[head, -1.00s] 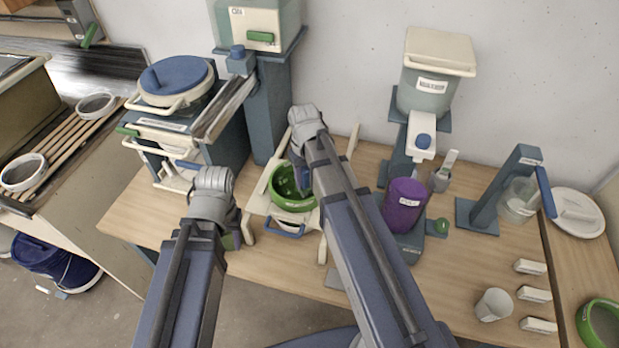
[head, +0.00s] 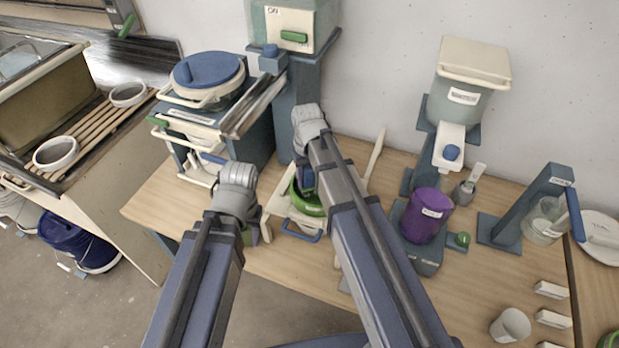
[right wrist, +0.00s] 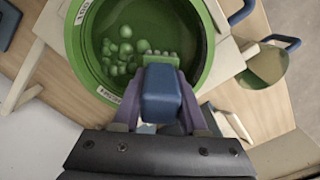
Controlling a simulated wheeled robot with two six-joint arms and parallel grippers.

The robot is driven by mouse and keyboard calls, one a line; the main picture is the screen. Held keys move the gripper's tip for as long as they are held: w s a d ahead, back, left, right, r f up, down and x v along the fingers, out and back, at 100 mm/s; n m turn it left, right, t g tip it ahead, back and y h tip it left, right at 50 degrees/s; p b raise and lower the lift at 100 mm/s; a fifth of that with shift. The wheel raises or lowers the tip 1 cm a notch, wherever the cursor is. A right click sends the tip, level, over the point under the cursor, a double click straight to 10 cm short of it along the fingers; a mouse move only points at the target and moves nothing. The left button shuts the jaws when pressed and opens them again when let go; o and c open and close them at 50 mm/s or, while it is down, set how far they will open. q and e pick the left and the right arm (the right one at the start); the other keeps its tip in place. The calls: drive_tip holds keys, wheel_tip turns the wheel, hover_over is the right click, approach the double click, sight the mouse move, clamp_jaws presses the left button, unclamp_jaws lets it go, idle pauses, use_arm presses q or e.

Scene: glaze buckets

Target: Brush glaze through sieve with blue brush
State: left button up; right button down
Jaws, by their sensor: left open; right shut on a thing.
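The green sieve (head: 312,208) sits on a cream stand (head: 285,205) in the head view, partly behind my right arm. In the right wrist view the green sieve (right wrist: 107,92) holds several pale green lumps (right wrist: 118,50) in dark green glaze. My right gripper (right wrist: 158,104) is shut on the blue brush (right wrist: 165,95). The brush's green-tinted bristles are over the sieve's inside, beside the lumps; whether they touch the mesh is unclear. My left gripper (head: 252,233) is open beside the stand's left front; its fingertips are mostly hidden by its wrist.
A purple bucket (head: 426,216) stands on a blue-grey base to the right. A white cup (head: 510,326) and cream blocks (head: 552,290) lie at the table's right front. A blue-lidded machine (head: 208,80) stands at the back left. Bare table (head: 440,300) lies between.

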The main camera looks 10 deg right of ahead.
drive_tip(key=shift+s+d+f, duration=0.1)
drive_tip(key=shift+s+d, duration=0.35)
drive_tip(key=shift+d, duration=0.05)
drive_tip(key=shift+s+d, duration=0.55)
drive_tip(key=shift+d, duration=0.25)
drive_tip(key=shift+s+d, duration=0.5)
drive_tip(key=shift+d, duration=0.3)
drive_tip(key=shift+s+d, duration=0.55)
drive_tip(key=shift+d, duration=0.25)
drive_tip(key=shift+w, duration=0.15)
drive_tip(key=shift+w+a, duration=0.7)
drive_tip(key=shift+a, duration=0.1)
drive_tip(key=shift+w+a, duration=0.8)
drive_tip(key=shift+a, duration=0.2)
drive_tip(key=shift+w+a, duration=0.8)
drive_tip(key=shift+a, duration=0.2)
drive_tip(key=shift+s+d, duration=0.1)
